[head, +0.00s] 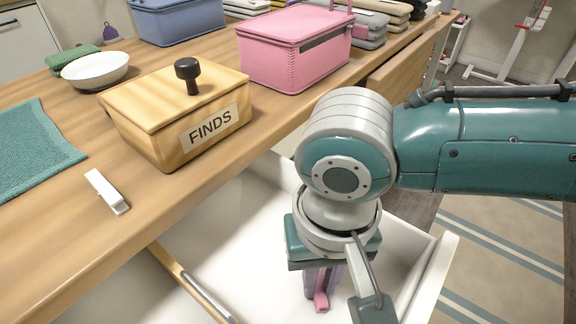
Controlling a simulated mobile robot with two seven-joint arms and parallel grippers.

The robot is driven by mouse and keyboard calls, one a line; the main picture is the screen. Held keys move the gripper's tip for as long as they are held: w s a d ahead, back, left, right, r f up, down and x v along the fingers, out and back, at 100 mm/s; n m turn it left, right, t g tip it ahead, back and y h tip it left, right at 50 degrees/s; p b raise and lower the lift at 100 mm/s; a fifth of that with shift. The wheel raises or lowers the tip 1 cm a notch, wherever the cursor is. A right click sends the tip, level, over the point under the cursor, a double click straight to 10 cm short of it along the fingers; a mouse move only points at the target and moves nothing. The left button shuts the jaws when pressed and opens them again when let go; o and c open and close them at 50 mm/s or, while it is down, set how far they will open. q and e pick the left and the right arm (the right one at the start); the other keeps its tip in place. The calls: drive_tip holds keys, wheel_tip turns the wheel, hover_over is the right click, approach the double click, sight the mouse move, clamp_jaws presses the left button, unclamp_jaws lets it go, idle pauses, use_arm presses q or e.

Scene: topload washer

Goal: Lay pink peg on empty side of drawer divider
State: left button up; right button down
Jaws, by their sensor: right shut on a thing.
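My right gripper (322,284) points down into the open white drawer (270,215), on the right side of its wooden divider (192,285). It is shut on the pink peg (321,301), whose lower end shows between the fingers. The wrist hides the rest of the peg, and I cannot tell whether it touches the drawer floor. My left gripper is not in view.
A white peg (107,191) lies on the wooden counter (50,240) above the drawer. A wooden FINDS box (165,105) and a pink case (290,55) stand near its edge. The drawer's right wall (432,278) is close to my right arm.

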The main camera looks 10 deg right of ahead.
sight(319, 287)
drive_tip(key=c, duration=1.3)
unclamp_jaws()
drive_tip(key=shift+f, duration=0.1)
drive_tip(key=o, duration=0.4)
wheel_tip(319, 287, up, 12)
drive_tip(key=p, duration=0.4)
drive_tip(key=s+a+n+t+y, duration=0.1)
drive_tip(key=s+a+n+y, duration=0.25)
drive_tip(key=s+a, duration=0.2)
drive_tip(key=s+d+t+h, duration=0.1)
drive_tip(key=s+d, duration=0.1)
drive_tip(key=d, duration=0.3)
drive_tip(key=s+d+h, duration=0.1)
drive_tip(key=d, duration=0.4)
drive_tip(key=s+d+t+h, duration=0.1)
drive_tip(key=s+d, duration=0.1)
drive_tip(key=d, duration=0.3)
drive_tip(key=shift+s+t, duration=0.3)
